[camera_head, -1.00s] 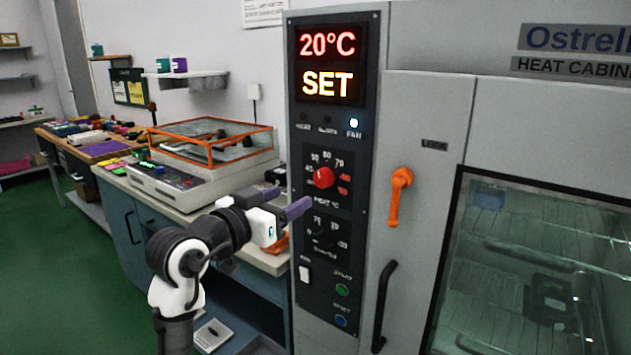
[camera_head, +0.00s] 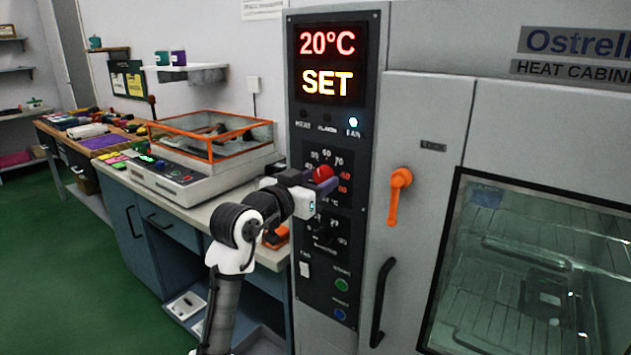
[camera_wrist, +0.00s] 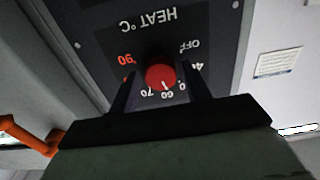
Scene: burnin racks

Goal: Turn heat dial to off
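The red heat dial (camera_head: 323,173) is on the black control panel (camera_head: 308,264) of the heat cabinet, below the display reading 20°C and SET. In the wrist view the dial (camera_wrist: 159,77) shows upside down, with its white mark near 60 and the OFF label to its upper right. My gripper (camera_head: 325,186) is at the dial from the left and partly covers its scale. In the wrist view my gripper's (camera_wrist: 160,92) two dark fingers stand apart, one on each side of the dial, with gaps visible. Contact cannot be made out.
A second black dial (camera_head: 322,228) sits just below, with a white switch (camera_head: 304,269) and green (camera_head: 341,285) and blue (camera_head: 340,314) buttons under it. The orange door latch (camera_head: 399,195) and black handle (camera_head: 383,302) are to the right. A workbench (camera_head: 205,212) stands left.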

